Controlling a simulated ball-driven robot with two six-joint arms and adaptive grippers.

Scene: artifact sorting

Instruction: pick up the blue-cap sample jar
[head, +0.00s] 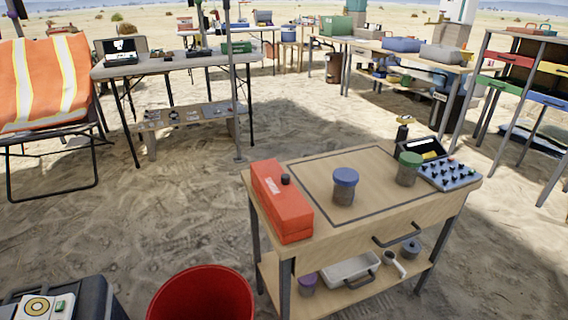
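The blue-cap sample jar (344,187) stands upright on the wooden cart top (325,240), inside a dark outlined rectangle. Its body is clear grey with dark contents and its cap is blue. A similar jar with a green cap (408,168) stands to its right, near the outline's right edge. Neither of my grippers is in view.
A red box (281,201) lies left of the blue-cap jar. A control panel with knobs (450,174) sits at the right end. The lower shelf holds a white tray (350,270) and jars. A red bucket (203,294) stands in front. Other tables stand behind, with open sand between.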

